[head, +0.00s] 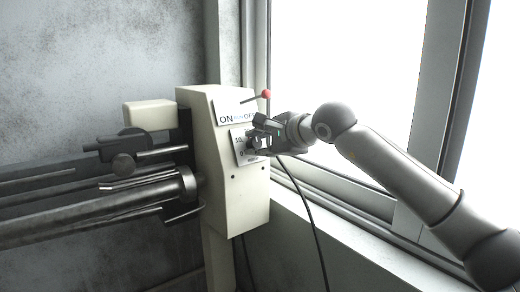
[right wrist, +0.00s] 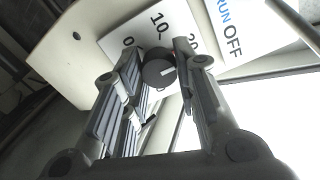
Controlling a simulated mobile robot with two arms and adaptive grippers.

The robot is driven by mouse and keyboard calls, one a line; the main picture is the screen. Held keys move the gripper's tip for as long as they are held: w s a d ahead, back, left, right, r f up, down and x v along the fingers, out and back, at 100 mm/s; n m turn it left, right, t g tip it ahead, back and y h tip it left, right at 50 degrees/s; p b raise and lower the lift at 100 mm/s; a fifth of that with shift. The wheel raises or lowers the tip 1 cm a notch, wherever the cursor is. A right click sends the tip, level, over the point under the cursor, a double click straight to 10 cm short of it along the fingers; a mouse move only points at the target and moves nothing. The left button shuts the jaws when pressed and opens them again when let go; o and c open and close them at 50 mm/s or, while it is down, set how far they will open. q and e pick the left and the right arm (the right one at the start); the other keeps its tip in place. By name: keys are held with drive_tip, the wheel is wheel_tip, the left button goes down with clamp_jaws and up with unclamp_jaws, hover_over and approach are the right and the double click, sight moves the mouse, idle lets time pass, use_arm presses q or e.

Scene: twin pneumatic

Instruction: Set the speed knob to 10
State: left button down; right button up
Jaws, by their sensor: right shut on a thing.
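The speed knob (right wrist: 155,74) is a dark round knob with a short white mark, on a white dial plate (right wrist: 112,42) printed with 0, 10 and 20. In the right wrist view the white mark points to the right of the picture, not at the 10. My right gripper (right wrist: 160,62) is shut on the knob, with one finger on each side of it. In the head view the right gripper (head: 255,138) reaches the dial plate (head: 239,152) from the right and hides the knob and part of the scale. My left gripper is not in view.
Above the dial is an ON/RUN/OFF plate (head: 228,118) with a red-tipped lever (head: 266,94), close to my right gripper. The cream machine housing (head: 235,205) carries dark bars on its left. A window and sill (head: 330,245) lie right; a black cable (head: 310,205) hangs below.

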drive_tip(key=n, duration=0.5)
drive_tip(key=shift+n, duration=0.4)
drive_tip(key=n, duration=0.3)
drive_tip(key=shift+r, duration=0.1)
drive_tip(key=shift+n, duration=1.4)
drive_tip(key=o, duration=1)
drive_tip(key=shift+s+r, duration=0.1)
drive_tip(key=v, duration=1.1)
drive_tip(key=shift+s+d+r, duration=0.15)
drive_tip(key=shift+s, duration=0.2)
